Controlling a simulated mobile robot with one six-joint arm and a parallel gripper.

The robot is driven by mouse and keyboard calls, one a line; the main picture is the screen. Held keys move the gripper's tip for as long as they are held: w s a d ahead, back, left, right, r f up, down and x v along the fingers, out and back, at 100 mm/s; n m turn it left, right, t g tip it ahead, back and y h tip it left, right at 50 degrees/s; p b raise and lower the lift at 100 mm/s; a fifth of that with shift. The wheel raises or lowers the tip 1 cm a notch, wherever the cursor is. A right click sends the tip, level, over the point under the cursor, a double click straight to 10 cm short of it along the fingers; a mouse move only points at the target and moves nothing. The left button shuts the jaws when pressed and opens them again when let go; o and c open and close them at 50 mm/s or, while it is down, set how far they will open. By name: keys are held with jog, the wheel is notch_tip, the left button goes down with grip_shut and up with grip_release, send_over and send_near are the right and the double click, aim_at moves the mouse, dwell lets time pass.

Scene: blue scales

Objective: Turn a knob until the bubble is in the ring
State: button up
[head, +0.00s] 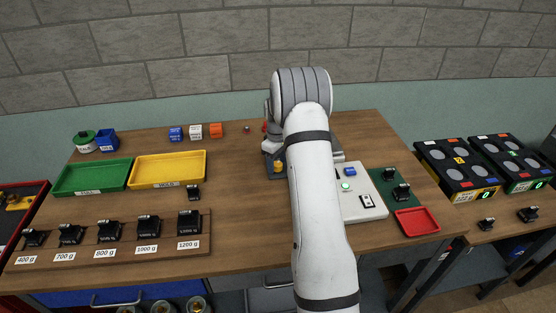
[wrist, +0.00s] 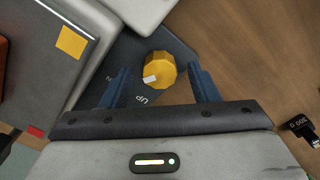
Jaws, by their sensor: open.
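The yellow knob (wrist: 159,69), with a white mark on its side, stands on a dark grey plate (wrist: 178,47) with white lettering. In the wrist view my gripper (wrist: 161,86) is open, its two blue fingers on either side of the knob, with gaps showing. The knob also shows in the head view (head: 278,168), just left of my arm. A bright green round spot (head: 346,187) shows on a white panel (head: 366,184) right of my arm; I cannot tell if it is the bubble. I cannot make out a ring.
A grey box with a yellow square (wrist: 70,42) stands close to the left finger in the wrist view. Green (head: 92,189) and yellow (head: 168,183) trays and several labelled black weights lie left. A red tray (head: 416,235) lies right. Bare wood surrounds the table's middle.

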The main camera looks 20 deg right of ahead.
jog(key=shift+c, duration=0.4)
jog(key=c, duration=0.9)
jog(key=shift+f+m+b, duration=0.3)
jog(key=shift+m+b, duration=0.3)
jog(key=shift+b, duration=0.3)
jog(key=shift+m+b, duration=0.45)
jog(key=shift+m, duration=0.15)
jog(key=shift+r+m+b, duration=0.25)
jog(key=shift+m+b, duration=0.35)
jog(key=shift+m, duration=0.7)
jog(key=o, duration=1)
jog(key=shift+r, duration=0.1)
